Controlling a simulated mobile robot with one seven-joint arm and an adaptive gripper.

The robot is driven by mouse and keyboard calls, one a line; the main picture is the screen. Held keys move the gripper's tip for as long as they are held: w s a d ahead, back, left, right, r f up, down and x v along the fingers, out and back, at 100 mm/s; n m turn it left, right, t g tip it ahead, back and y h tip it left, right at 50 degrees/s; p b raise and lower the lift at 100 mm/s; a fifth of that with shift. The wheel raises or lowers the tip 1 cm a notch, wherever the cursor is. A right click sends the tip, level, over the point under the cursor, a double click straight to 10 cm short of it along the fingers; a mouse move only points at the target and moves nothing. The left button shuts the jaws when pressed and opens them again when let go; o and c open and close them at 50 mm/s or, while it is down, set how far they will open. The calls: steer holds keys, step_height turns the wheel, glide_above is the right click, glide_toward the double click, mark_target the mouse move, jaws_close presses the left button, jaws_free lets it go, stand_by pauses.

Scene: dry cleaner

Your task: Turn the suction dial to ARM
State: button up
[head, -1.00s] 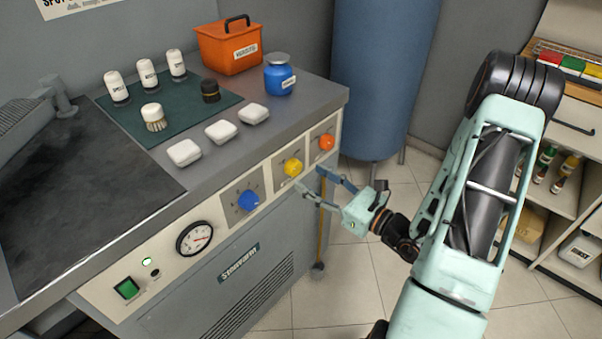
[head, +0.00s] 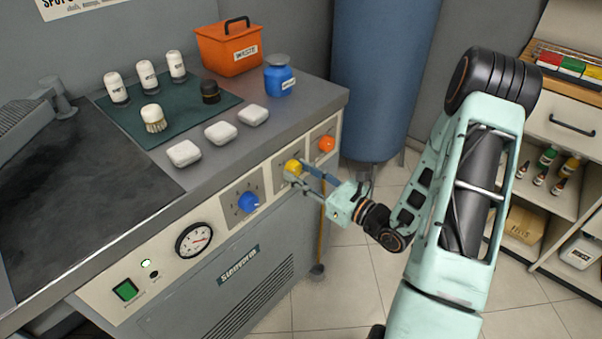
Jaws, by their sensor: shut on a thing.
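Three dials sit on the front panel of the pressing table: a blue dial (head: 248,202), a yellow dial (head: 293,166) and an orange dial (head: 326,144). Their labels are too small to read, so I cannot tell by text which is suction or where ARM lies. My gripper (head: 297,171) reaches in from the right and is shut on the yellow dial, one finger on each side. The fingers hide part of the yellow dial and its plate.
Left of the dials are a pressure gauge (head: 194,239) and a green switch (head: 126,289). White blocks (head: 221,133), a blue jar (head: 279,75) and an orange waste box (head: 228,48) stand on the top. A blue tank (head: 384,80) stands behind. Floor right of the cabinet is open.

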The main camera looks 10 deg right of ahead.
steer(key=shift+r+m+p, duration=0.1)
steer(key=shift+m+p, duration=0.3)
steer(key=shift+p, duration=0.05)
steer(key=shift+c, duration=0.5)
steer(key=m+p, duration=0.3)
steer(key=shift+r, duration=0.1)
steer(key=m+p, duration=0.4)
steer(key=m, duration=0.1)
steer(key=m+p, duration=0.3)
steer(key=m, duration=0.1)
steer(key=shift+m, duration=0.4)
steer(key=m+p, duration=0.2)
steer(key=m, duration=0.2)
steer(key=shift+f, duration=0.2)
steer(key=shift+m, duration=0.3)
steer(key=o, duration=1.2)
